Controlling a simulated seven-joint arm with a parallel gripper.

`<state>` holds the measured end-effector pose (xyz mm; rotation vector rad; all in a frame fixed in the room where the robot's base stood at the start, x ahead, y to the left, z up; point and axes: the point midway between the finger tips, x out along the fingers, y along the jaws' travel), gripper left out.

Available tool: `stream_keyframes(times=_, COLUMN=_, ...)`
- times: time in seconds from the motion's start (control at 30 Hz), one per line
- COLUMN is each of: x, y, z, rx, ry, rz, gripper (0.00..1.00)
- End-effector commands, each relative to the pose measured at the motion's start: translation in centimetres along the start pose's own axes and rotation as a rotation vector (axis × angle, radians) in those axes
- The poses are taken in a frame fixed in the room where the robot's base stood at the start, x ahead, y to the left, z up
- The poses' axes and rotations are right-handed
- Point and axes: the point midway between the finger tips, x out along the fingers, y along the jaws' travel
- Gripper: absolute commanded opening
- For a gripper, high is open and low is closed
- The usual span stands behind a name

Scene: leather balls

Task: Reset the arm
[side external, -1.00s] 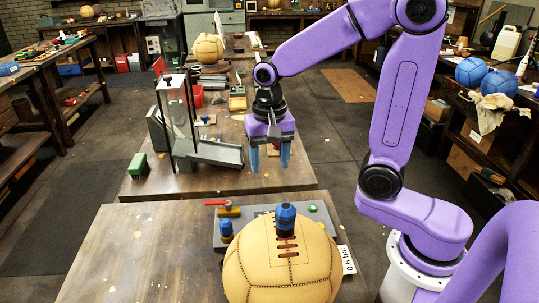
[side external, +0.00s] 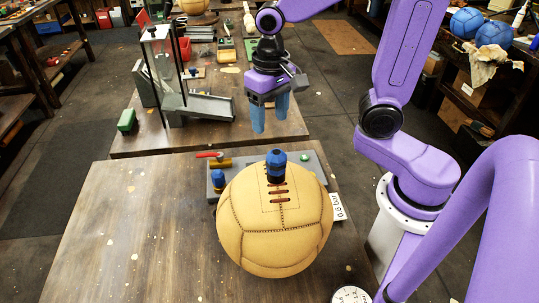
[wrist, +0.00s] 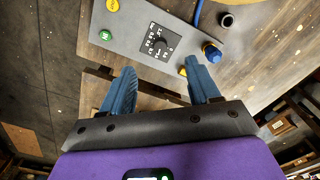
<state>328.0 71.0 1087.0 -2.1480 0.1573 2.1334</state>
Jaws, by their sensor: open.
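My gripper (side external: 271,122) hangs with its blue fingers pointing down near the gap between the two wooden tables. It is open and nothing shows between the fingers. The wrist view also shows my gripper (wrist: 162,78) with its fingers well apart, beside the edge of a grey control panel. A tan leather ball (side external: 275,225) with a laced seam rests on the near table, nearer the camera than the gripper and apart from it. A blue fitting (side external: 276,166) appears at the ball's upper edge; I cannot tell how it is attached.
The grey panel (wrist: 185,48) has a black dial (wrist: 157,47), a green button (wrist: 105,35) and a blue knob (wrist: 212,53). A red-handled valve (side external: 215,160) sits at its left. The near table's left side is clear.

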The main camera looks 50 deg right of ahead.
Motion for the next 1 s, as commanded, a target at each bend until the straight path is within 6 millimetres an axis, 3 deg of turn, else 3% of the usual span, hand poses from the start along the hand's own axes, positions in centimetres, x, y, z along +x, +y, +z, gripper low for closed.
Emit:
stream_keyframes(times=0.8, x=1.1, y=3.0, z=12.6, rx=-1.009, ry=0.013, rz=-0.016, gripper=0.61)
stream_keyframes(times=1.0, x=1.4, y=3.9, z=15.1, rx=-1.185, ry=0.016, rz=-0.019, gripper=0.61)
